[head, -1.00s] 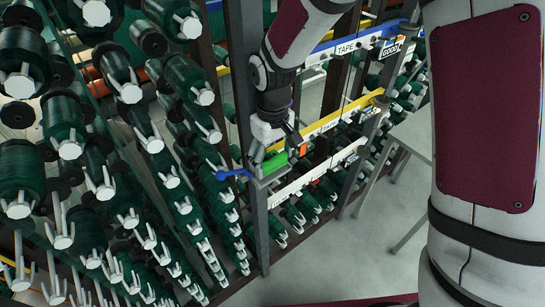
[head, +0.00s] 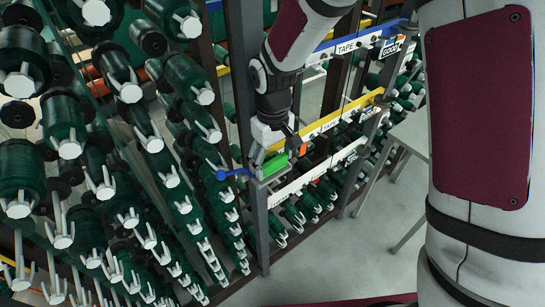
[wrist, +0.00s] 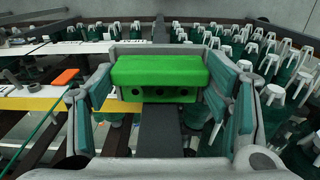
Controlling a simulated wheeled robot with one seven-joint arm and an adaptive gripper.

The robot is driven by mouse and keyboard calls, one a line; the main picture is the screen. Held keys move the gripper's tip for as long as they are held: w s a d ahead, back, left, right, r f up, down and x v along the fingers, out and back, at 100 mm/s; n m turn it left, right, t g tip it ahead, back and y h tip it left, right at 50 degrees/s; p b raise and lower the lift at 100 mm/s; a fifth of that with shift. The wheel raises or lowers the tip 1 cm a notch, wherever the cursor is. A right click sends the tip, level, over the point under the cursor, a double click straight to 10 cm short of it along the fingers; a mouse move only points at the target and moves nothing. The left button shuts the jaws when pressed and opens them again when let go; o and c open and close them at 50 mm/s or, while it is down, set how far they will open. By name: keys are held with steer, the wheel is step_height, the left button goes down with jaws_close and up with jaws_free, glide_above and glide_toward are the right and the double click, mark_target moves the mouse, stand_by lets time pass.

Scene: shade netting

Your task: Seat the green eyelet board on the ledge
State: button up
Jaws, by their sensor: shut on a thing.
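The green eyelet board (wrist: 160,72) is a bright green block with dark holes along its near face in the wrist view. It also shows small in the head view (head: 273,166). My gripper (wrist: 160,95) is shut on it, with teal-padded fingers at its left and right ends. In the head view my gripper (head: 275,151) reaches down to the board at the rack post. The grey ledge (wrist: 160,47) shows behind and around the board; in the head view it juts from the post (head: 270,182). I cannot tell whether the board touches it.
A blue handle (head: 233,174) sticks out left of the ledge. An orange piece (wrist: 66,77) lies to the left in the wrist view. Racks of green spools (head: 70,130) crowd the left. Yellow (head: 340,118) and white rails run right. Floor is clear at lower right.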

mark_target(273, 160)
steer(key=shift+f, duration=0.35)
steer(key=o, duration=1.2)
steer(key=shift+o, duration=0.2)
steer(key=shift+r, duration=0.1)
step_height(273, 160, up, 12)
